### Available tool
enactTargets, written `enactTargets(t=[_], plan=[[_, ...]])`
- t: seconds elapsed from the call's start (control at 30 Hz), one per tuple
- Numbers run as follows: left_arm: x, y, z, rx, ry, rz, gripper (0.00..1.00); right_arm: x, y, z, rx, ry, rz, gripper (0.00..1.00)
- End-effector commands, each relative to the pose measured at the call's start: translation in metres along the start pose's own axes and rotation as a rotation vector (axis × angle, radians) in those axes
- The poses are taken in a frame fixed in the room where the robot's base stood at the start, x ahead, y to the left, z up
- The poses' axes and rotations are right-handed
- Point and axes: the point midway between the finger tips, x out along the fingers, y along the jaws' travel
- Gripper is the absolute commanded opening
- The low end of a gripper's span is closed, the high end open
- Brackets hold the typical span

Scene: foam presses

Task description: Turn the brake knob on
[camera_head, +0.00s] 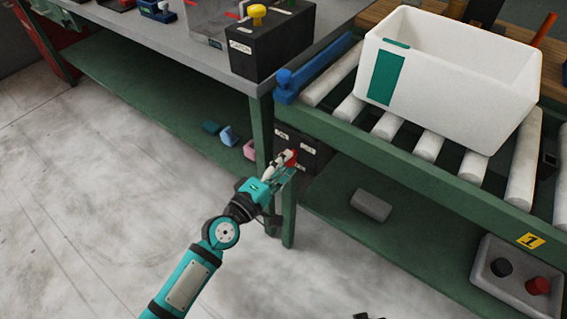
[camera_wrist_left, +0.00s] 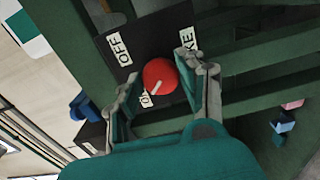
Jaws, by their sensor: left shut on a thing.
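The red brake knob (camera_wrist_left: 160,75) sits on a dark panel (camera_wrist_left: 133,48) with white labels. One label reads OFF, one shows only "KE" beside a finger, and one below the knob seems to read ON, partly hidden. The knob's white line slants toward that lower label. My left gripper (camera_wrist_left: 155,77) is shut on the knob, a finger on each side. In the head view, the left gripper (camera_head: 287,163) is at the red knob (camera_head: 291,157), on the dark box below the conveyor's left end. Dark tips at the bottom edge may be my right gripper (camera_head: 366,316); its state is unclear.
A green table leg (camera_head: 260,130) stands just left of the box. The conveyor frame (camera_head: 400,160) runs above right, carrying a white bin (camera_head: 440,110). A grey tray (camera_head: 515,277) with a red and a black knob lies lower right. The floor at left is clear.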

Motion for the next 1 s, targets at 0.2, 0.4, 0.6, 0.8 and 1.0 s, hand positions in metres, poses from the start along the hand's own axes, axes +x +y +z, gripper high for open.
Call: enactTargets(t=[0.2,0.4,0.6,0.8,1.0], plan=[[0.0001,0.0007,-0.0013,-0.043,0.003,0.001,0.07,0.0018,0.0001,0.0033,-0.001,-0.004,0.0,0.4],[0.0001,0.0006,-0.0013,-0.052,0.003,0.001,0.07,0.002,0.0,0.0025,-0.001,0.0,0.0,0.4],[0.0001,0.0006,-0.0013,-0.052,0.003,0.001,0.07,0.002,0.0,0.0022,-0.001,0.001,0.0,0.4],[0.0001,0.0005,-0.0009,-0.051,0.002,0.001,0.59,0.0021,-0.0001,0.002,-0.001,0.0,0.0,0.4],[0.0,0.0003,-0.0005,-0.051,0.001,0.0,0.63,0.0021,-0.0001,0.0018,-0.001,-0.001,0.0,0.4]])
